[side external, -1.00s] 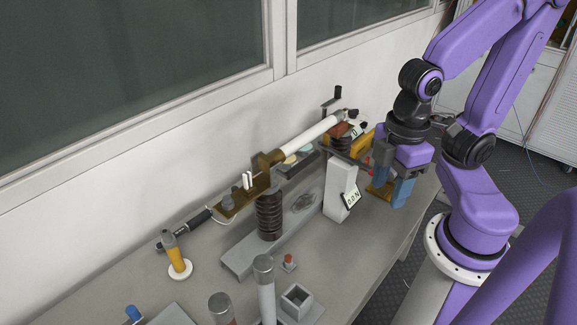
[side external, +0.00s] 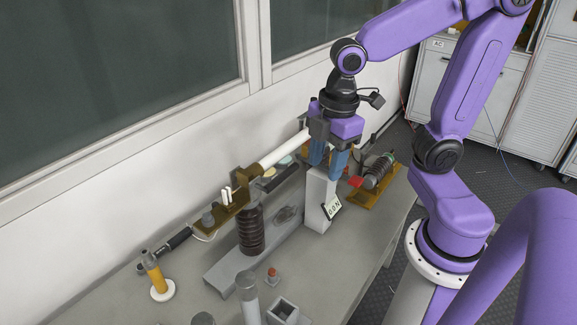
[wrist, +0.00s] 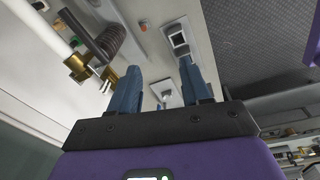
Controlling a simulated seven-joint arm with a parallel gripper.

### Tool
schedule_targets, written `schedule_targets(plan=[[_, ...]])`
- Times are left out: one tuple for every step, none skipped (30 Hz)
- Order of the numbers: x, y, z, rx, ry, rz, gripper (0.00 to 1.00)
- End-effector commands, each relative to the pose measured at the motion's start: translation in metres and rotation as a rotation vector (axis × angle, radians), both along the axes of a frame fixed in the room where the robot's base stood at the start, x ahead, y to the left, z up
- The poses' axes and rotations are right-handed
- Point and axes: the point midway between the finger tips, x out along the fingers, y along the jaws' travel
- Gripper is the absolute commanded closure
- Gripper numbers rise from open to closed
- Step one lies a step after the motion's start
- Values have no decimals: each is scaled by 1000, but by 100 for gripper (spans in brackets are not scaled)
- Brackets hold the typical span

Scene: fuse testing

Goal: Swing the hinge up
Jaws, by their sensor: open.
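The fuse assembly stands on the bench, with a white tube (side external: 284,149) sloping up to the right from a brass bracket (side external: 246,180). The bracket sits on a dark ribbed insulator (side external: 251,230). My gripper (side external: 327,170) points down near the tube's upper end, with its two blue fingers apart and nothing seen held. It hides that end in the side view. In the wrist view, the tube (wrist: 42,32) and brass fitting (wrist: 77,65) lie left of my open gripper (wrist: 160,66). I cannot tell whether a finger touches the tube.
A white post with a display (side external: 331,211) stands just below my gripper. A brass plate with a ribbed part (side external: 378,172) lies to the right. A yellow-handled tool (side external: 154,271) stands at the left. The wall and window are close behind.

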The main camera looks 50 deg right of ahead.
Motion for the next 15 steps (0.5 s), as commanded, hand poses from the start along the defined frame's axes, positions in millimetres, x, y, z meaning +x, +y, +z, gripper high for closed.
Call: schedule_targets(plan=[[15, -5, 5, -2, -14, 17, 53], [23, -8, 7, -4, -22, 34, 53], [34, -14, 11, -9, -34, 55, 53], [41, -18, 13, -13, -42, 73, 53], [49, -22, 16, -17, -50, 89, 53], [59, -29, 20, -24, -61, 111, 53], [66, -34, 23, -29, -68, 128, 53], [72, -39, 25, -35, -75, 143, 53], [80, -46, 28, -43, -84, 163, 53], [85, -51, 30, -50, -89, 178, 53], [91, -56, 32, -56, -95, 191, 53], [96, -62, 35, -63, -101, 207, 53], [100, -66, 36, -68, -105, 218, 53], [103, -70, 38, -73, -110, 227, 53], [106, -74, 40, -79, -113, 240, 53]])
